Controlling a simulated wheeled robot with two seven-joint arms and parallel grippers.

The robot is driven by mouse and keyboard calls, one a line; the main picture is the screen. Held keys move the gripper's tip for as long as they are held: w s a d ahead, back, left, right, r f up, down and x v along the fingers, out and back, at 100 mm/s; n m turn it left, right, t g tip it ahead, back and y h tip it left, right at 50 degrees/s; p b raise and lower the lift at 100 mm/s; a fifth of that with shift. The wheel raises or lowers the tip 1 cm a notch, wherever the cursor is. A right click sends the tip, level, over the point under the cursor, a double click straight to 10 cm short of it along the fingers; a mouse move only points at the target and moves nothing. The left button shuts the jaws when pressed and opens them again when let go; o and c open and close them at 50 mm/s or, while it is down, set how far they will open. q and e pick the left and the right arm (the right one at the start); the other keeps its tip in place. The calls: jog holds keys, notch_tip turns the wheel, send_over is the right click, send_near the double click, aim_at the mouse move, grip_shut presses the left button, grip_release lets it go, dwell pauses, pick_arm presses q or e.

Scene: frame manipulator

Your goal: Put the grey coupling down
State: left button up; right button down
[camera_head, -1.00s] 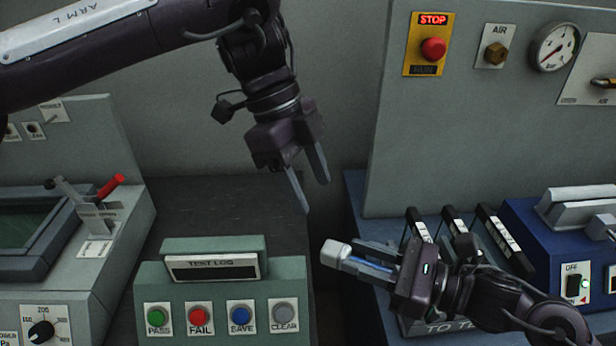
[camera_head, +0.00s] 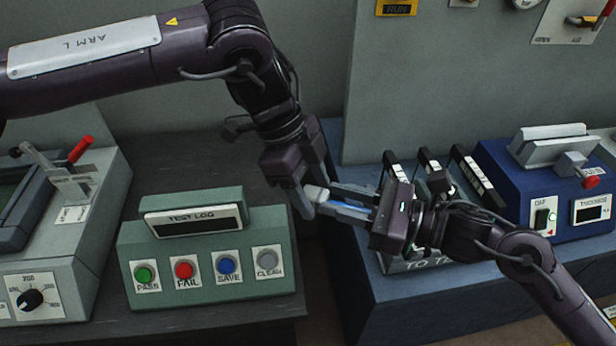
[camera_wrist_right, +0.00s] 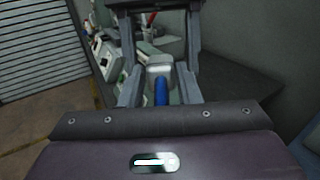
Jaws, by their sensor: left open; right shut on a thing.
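The grey coupling (camera_head: 317,193) is a pale grey block with a blue bar behind it. It is held sideways at the tip of my right gripper (camera_head: 345,203), which is shut on it. My left gripper (camera_head: 313,184) is open and comes down from above, its fingers on either side of the coupling's pale end in the head view. Whether they touch it cannot be told. In the right wrist view the coupling (camera_wrist_right: 159,68) points away between my right gripper's fingers (camera_wrist_right: 159,90), and my left gripper (camera_wrist_right: 160,45) shows beyond it.
A green test log box (camera_head: 205,250) with several buttons stands below left of the grippers. A rack with dark upright slots (camera_head: 430,165) is behind my right arm, with a blue thickness device (camera_head: 555,190) to its right. Dark bench top (camera_head: 190,165) lies bare behind the box.

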pick_arm(q)
jog(key=shift+c, duration=0.2)
jog(key=c, duration=1)
jog(key=shift+c, duration=0.6)
pick_arm(e)
jog(key=c, duration=1)
grip_release()
jog(key=shift+o, duration=0.2)
jog(key=shift+d, duration=0.15)
